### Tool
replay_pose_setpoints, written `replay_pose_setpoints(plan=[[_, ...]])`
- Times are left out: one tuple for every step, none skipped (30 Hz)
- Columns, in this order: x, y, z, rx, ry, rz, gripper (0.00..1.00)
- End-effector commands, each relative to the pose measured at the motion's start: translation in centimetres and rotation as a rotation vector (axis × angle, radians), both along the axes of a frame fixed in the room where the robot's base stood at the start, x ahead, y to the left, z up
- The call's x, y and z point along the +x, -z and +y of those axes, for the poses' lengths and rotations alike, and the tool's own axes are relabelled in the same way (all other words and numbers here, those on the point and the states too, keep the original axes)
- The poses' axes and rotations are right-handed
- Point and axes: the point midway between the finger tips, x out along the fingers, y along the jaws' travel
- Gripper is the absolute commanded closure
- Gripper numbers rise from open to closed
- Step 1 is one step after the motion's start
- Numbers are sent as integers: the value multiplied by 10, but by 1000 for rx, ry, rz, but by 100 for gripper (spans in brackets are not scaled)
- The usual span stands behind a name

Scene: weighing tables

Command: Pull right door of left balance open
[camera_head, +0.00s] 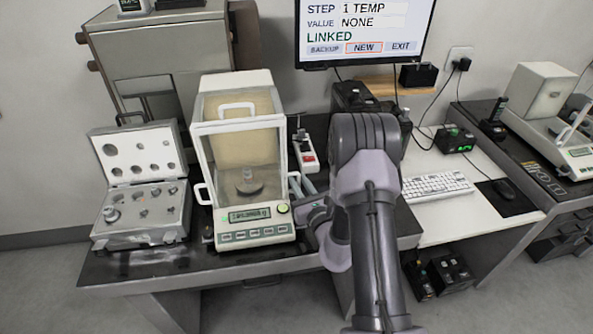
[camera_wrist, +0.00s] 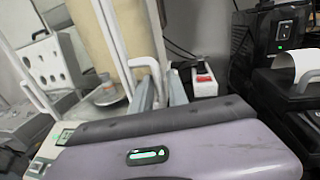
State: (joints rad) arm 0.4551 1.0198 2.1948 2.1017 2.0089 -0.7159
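The left balance (camera_head: 208,128) stands on the dark table with its glass case around a weighing pan (camera_head: 249,187). The pan also shows in the wrist view (camera_wrist: 104,95). The white handle of its right door (camera_wrist: 157,72) shows at the centre of the wrist view; in the head view it is partly hidden by my gripper. My gripper (camera_head: 306,186) is at the balance's right side, by this handle. In the wrist view its grey fingers (camera_wrist: 160,92) look apart, with the handle's lower end between or just in front of them. I cannot tell whether they touch it, or whether the door stands ajar.
An open weight case (camera_head: 141,213) sits left of the balance. A power strip (camera_head: 306,152) lies behind my gripper. A monitor (camera_head: 362,30) hangs on the wall. A keyboard (camera_head: 437,187) lies on the white desk at right, with another balance (camera_head: 540,88) beyond.

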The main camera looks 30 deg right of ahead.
Motion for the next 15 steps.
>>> replay_pose_setpoints(plan=[[0,0,1,0,1,0,80],[0,0,1,0,1,0,80],[0,0,1,0,2,0,80],[0,0,1,0,2,0,80],[0,0,1,0,3,0,80],[0,0,1,0,3,0,80],[0,0,1,0,3,0,80],[0,0,1,0,3,0,80],[0,0,1,0,2,0,80],[0,0,1,0,2,0,80],[0,0,1,0,2,0,84],[0,0,1,0,2,0,92],[0,0,1,0,2,0,98],[0,0,1,0,2,0,100],[0,0,1,0,2,0,100]])
